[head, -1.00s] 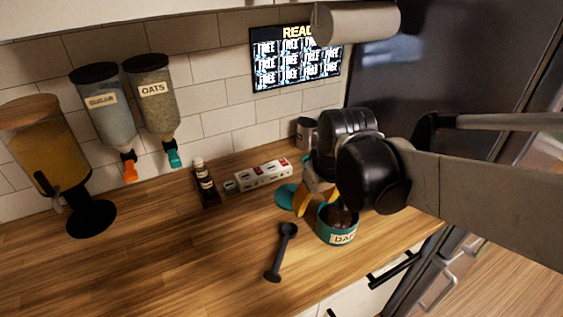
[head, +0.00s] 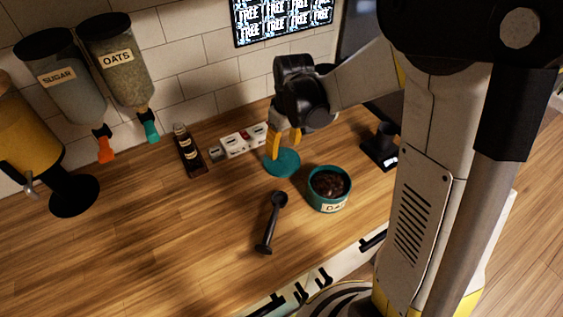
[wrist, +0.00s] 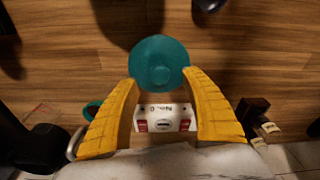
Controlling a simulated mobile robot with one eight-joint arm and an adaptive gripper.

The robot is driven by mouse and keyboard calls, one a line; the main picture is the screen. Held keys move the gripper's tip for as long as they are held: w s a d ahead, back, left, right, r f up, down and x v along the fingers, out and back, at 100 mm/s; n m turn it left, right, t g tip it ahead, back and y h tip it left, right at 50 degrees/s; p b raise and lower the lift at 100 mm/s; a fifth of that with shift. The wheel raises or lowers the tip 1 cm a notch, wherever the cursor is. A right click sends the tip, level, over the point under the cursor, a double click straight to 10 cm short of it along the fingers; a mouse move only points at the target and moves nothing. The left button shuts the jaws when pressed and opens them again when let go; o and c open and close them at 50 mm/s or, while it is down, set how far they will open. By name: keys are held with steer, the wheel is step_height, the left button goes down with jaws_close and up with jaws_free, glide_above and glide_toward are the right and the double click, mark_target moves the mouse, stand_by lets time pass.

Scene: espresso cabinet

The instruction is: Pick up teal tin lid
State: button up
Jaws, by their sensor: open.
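The teal tin lid (head: 281,163) is a flat disc lying on the wooden counter, to the left of the teal tin (head: 329,188), which is open and holds dark beans or grounds. In the wrist view the lid (wrist: 159,62) lies just past and between the two yellow fingertips. My gripper (head: 284,145) is open and empty, pointing down, with its fingers above or at the lid's back edge in the head view. Whether the fingers touch the lid I cannot tell.
A white box with red marks (head: 243,140) stands behind the lid; a dark bottle on a stand (head: 187,150) is further left. A black scoop (head: 271,222) lies in front. A black tamper-like object (head: 383,147) stands right. The front left counter is clear.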

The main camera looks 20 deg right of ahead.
mark_target(282, 153)
steer(key=f, duration=0.1)
steer(key=f+b, duration=0.1)
steer(key=f, duration=0.2)
steer(key=shift+w+a+f+b, duration=0.1)
steer(key=shift+w+f+b, duration=0.2)
steer(key=shift+w+b, duration=0.05)
steer(key=shift+r, duration=0.1)
steer(key=c, duration=1.1)
steer(key=shift+r, duration=0.1)
